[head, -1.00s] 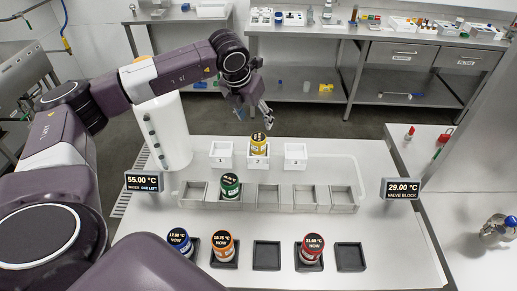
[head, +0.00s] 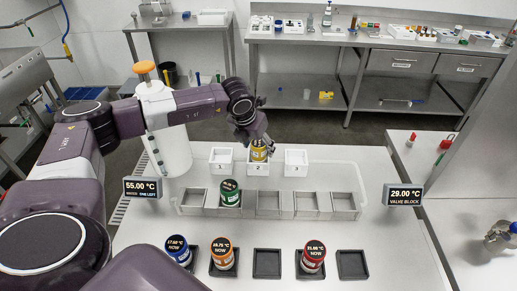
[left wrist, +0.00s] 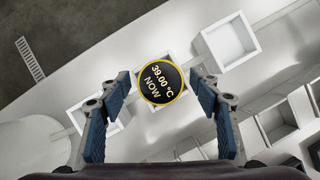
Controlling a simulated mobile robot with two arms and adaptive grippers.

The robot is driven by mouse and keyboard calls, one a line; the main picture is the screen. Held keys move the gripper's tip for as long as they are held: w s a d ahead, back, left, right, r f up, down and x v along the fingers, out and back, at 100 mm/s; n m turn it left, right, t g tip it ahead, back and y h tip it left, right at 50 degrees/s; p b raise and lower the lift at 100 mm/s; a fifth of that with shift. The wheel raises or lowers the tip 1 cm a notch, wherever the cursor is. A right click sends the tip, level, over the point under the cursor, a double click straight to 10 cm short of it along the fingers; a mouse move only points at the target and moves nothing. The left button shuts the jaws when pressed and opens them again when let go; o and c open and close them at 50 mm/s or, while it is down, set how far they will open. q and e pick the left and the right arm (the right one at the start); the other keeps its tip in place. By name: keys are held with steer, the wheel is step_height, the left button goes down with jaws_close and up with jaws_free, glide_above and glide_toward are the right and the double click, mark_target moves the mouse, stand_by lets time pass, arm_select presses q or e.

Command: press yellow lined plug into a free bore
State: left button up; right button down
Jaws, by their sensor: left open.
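The yellow lined plug (head: 262,151), a yellow cylinder with a black top, stands upright in the middle white holder (head: 257,169). In the left wrist view its top (left wrist: 162,83) reads 39.00 °C NOW. My left gripper (head: 256,141) is open above it. The wrist view shows my left gripper's fingers (left wrist: 160,88) on either side of the plug, apart from it. The grey tray (head: 268,213) has several square bores; a green plug (head: 230,193) sits in the second from the left, and the others look empty. My right gripper is not in view.
White holders (head: 222,161) and (head: 296,163) flank the plug and look empty. Blue (head: 178,251), orange (head: 223,254) and red (head: 313,257) plugs stand in black holders at the front; two black holders (head: 267,263) are empty. Signs (head: 142,187) and (head: 403,195) stand at the sides.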

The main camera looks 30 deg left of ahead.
arm_select(q)
steer(key=shift+w+f, duration=0.25)
steer(key=shift+f, duration=0.35)
steer(key=shift+r, duration=0.1)
steer(key=c, duration=1.4)
